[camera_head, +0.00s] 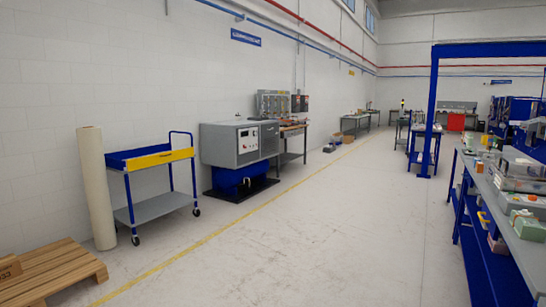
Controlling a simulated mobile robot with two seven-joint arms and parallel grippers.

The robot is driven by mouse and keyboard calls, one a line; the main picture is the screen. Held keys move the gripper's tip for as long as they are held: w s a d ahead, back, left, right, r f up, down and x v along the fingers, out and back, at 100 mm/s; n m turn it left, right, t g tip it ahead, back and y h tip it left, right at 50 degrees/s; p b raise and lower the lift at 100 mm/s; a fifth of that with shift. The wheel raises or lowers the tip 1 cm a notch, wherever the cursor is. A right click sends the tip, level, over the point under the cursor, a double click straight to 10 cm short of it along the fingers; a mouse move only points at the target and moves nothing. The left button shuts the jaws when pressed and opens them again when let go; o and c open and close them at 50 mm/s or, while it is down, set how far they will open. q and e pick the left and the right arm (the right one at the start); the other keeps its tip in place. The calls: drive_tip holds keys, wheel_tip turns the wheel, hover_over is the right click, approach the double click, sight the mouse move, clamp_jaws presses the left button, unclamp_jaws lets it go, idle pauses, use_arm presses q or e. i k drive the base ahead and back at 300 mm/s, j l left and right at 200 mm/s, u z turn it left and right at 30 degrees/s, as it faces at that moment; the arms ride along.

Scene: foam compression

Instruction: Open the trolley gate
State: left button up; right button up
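A blue trolley (128,200) with grey shelves and small wheels stands at the left, close to the white wall. Its upper tray has a yellow panel with dark lettering along the front side, which looks like the gate (161,160). The panel stands upright against the tray's edge, so the gate looks closed. The trolley's blue push handle (181,133) rises at its right end. Neither of my grippers is in the view.
A beige roll (96,190) stands upright left of the trolley, with a wooden pallet (48,270) in front of it. A grey and blue machine (238,150) stands right of the trolley. A long workbench (510,215) lines the right side. The floor (300,230) between is clear.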

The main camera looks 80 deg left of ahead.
sight(136, 164)
drive_tip(key=u, duration=3.35)
drive_tip(key=i+z, duration=0.2)
drive_tip(key=i, duration=2.8)
drive_tip(key=i+l, duration=0.1)
drive_tip(key=i, duration=0.7)
drive_tip(key=i+u, duration=0.1)
drive_tip(key=i, duration=0.7)
drive_tip(key=i+l, duration=0.15)
drive_tip(key=i, duration=0.65)
drive_tip(key=i+l, duration=0.1)
drive_tip(key=i, duration=0.7)
drive_tip(key=j+u, duration=0.05)
